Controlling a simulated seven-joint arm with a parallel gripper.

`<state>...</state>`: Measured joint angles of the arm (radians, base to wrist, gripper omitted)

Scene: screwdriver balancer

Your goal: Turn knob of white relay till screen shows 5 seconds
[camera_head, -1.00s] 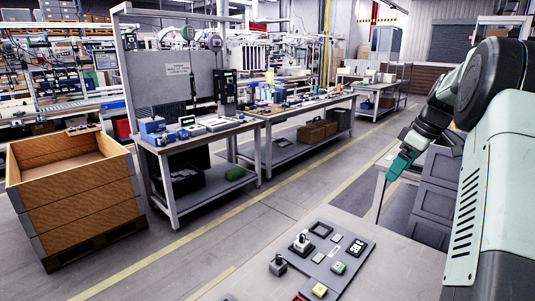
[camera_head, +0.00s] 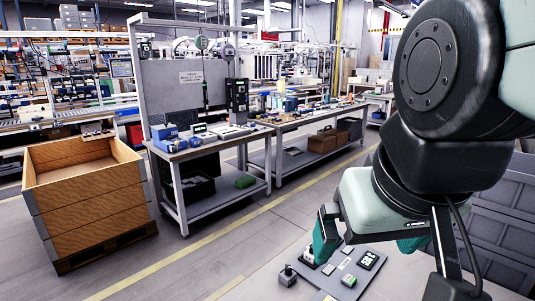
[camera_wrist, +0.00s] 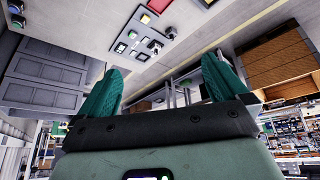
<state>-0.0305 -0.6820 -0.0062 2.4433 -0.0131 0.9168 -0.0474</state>
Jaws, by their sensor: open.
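The white relay (camera_head: 308,256) sits on the grey panel (camera_head: 328,282) in the head view, partly hidden behind a finger of my gripper (camera_head: 365,247). A screen (camera_head: 368,260) on the panel shows light digits on black, too small to read surely. My gripper is open, its teal fingers spread wide, above the panel's far part. In the wrist view the panel (camera_wrist: 127,57) lies beyond the open gripper (camera_wrist: 163,68), near the top. Small black knobs show there, but I cannot tell surely which is the relay's. No contact shows.
A green button (camera_head: 348,281) is on the panel. A wooden crate (camera_head: 90,200) and workbenches (camera_head: 215,150) stand farther back, across the floor. Grey drawers (camera_head: 495,205) are at the right.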

